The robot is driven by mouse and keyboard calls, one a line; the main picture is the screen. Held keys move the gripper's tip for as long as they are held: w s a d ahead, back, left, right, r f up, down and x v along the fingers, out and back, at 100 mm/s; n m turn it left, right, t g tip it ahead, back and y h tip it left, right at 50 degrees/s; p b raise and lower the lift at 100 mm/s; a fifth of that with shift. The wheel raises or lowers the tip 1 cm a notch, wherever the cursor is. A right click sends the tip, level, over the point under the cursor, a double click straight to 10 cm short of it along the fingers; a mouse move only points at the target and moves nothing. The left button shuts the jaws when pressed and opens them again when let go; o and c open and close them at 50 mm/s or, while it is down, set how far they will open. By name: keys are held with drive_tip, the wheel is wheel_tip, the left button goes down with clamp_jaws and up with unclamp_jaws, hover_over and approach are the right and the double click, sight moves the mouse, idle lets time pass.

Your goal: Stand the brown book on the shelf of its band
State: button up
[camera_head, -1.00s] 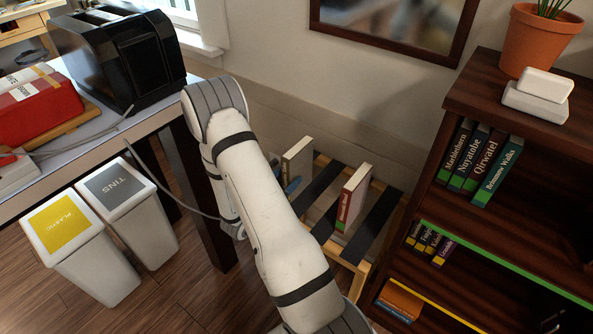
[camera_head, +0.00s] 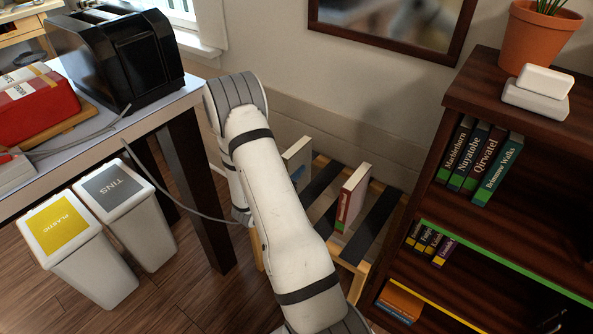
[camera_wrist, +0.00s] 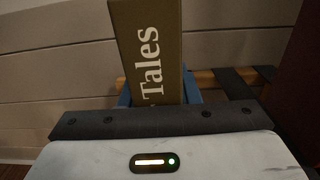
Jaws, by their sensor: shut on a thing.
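The brown book (camera_wrist: 150,50) stands upright in the wrist view, with "Tales" in pale letters on its spine. My gripper (camera_wrist: 158,97) is shut on it, with blue fingers on both sides of its lower part. In the head view a pale-edged book (camera_head: 299,156) beside my arm appears to be this one; my arm hides much of it. Its band is not visible. The dark bookcase (camera_head: 471,77) at right has a shelf with a green edge strip (camera_head: 500,262) and a lower one with a yellow strip (camera_head: 436,304).
A red-spined book (camera_head: 352,198) stands on the low slatted rack (camera_head: 377,222), close right of the held book. Several books (camera_head: 481,160) fill the left of the upper compartment; smaller ones (camera_head: 430,243) stand below. An orange book (camera_head: 400,301) lies lowest. A table with a toaster (camera_head: 120,60) is left.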

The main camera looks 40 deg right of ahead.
clamp_jaws()
